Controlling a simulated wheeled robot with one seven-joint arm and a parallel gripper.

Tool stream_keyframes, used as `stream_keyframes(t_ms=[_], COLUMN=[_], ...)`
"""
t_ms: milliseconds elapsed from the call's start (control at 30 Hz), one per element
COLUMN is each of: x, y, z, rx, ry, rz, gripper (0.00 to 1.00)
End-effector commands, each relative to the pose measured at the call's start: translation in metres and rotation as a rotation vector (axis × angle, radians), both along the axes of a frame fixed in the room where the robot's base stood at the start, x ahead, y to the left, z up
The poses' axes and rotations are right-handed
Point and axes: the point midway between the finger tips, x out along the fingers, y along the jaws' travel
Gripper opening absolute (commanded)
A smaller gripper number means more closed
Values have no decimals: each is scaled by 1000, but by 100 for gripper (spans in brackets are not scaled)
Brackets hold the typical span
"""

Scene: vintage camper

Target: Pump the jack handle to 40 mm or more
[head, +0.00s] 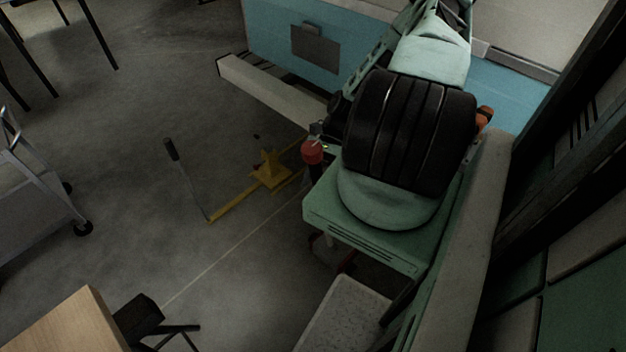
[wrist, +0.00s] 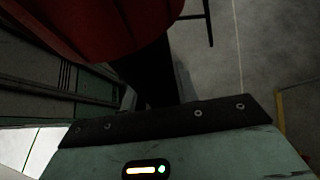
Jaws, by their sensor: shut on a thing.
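The yellow jack (head: 270,172) stands on the floor at mid-left of the head view. Its long handle slants up and left from the jack's near end to a black grip (head: 171,150). Nothing touches the grip. A yellow part (wrist: 280,112), probably of the jack, shows at the right edge of the wrist view. My gripper is right of the jack, in front of my teal body. It appears shut on a red object (head: 312,152), which fills the top left of the wrist view (wrist: 90,25). The fingertips are hidden, and I cannot tell what the red object is.
A pale beam (head: 270,90) lies behind the jack, before a blue panel (head: 290,40). A metal cart (head: 38,200) stands at the left. A wooden tabletop (head: 65,325) and a black object (head: 140,318) are at the lower left. Floor around the handle is clear.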

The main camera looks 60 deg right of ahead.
Motion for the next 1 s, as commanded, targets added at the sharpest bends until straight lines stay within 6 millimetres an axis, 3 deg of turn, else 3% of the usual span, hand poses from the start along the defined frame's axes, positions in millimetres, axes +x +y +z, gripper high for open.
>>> stream_keyframes(t_ms=[33,100,133,200,467,633,1000], x=[0,0,0,0,0,1,3], y=[-11,-11,-11,-11,-8,-16,-79], z=[2,2,2,1,1,6,52], rx=[-22,-22,-22,-22,-16,-17,-23], ry=[-3,-2,-2,-2,-2,0,-2], rz=[-7,-8,-8,-8,-6,-7,-7], gripper=[0,0,33,52,52,52,52])
